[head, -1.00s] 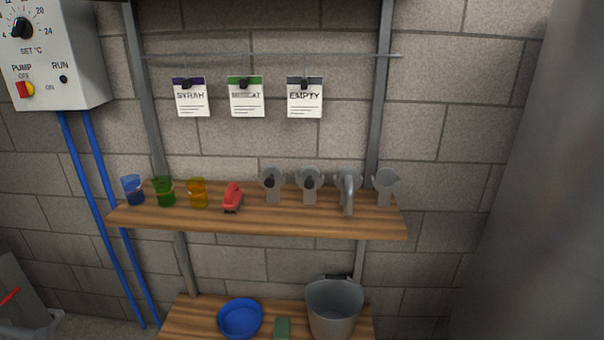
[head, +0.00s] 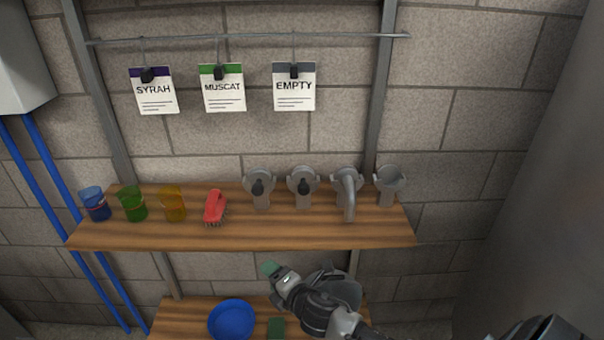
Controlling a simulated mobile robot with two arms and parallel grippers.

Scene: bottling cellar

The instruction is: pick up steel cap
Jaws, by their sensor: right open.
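Several grey steel fittings stand in a row on the upper wooden shelf in the head view. The rightmost is a plain, round, cup-like piece on a stand, which looks like the steel cap (head: 389,183); I cannot be sure of this. My right gripper (head: 269,270) is open, below the shelf's front edge and apart from the fittings, down and left of the cap. Its greenish tip points up and left. My left gripper is not in view.
Blue, green and amber cups (head: 173,204) and a red brush (head: 215,206) stand left on the upper shelf (head: 240,235). The lower shelf holds a blue bowl (head: 231,319), a green block (head: 276,328) and a grey bucket (head: 347,291), partly hidden by my arm. Tags hang above.

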